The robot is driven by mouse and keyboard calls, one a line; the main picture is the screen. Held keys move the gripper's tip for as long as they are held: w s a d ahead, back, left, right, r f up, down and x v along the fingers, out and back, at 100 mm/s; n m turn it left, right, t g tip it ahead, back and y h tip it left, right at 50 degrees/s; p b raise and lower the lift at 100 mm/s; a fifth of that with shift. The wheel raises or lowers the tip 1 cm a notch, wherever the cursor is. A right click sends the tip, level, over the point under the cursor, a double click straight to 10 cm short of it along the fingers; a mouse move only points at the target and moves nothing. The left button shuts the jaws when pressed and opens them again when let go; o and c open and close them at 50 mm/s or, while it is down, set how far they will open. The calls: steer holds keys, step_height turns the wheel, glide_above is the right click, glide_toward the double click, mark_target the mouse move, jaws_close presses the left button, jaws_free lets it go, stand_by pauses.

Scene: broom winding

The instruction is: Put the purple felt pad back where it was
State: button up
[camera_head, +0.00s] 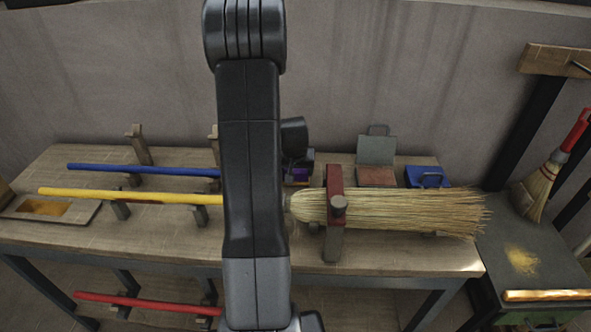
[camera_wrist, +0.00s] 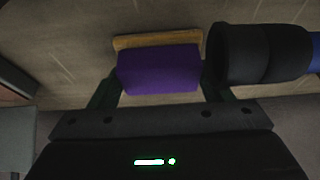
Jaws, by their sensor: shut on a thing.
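The purple felt pad (camera_wrist: 160,70) is a small purple block in the wrist view. A tan wooden strip (camera_wrist: 157,40) runs along its far edge; I cannot tell whether it is part of the pad or lies beyond it. My gripper (camera_wrist: 160,84) is shut on the pad, one dark finger at each side. In the head view a bit of the purple pad (camera_head: 301,173) shows just right of my arm, above the back part of the workbench (camera_head: 400,262). Most of my gripper is hidden there, and I cannot tell whether the pad touches the bench.
A dark rounded thing (camera_wrist: 255,52) with blue at its end is close right of the pad. A yellow broom handle (camera_head: 130,196) and a blue handle (camera_head: 140,169) rest on supports. Straw bristles (camera_head: 400,211) pass a red-topped clamp (camera_head: 335,210). A blue object (camera_head: 427,177) sits back right.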

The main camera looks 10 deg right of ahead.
steer(key=o, duration=1.1)
steer(key=v, duration=1.2)
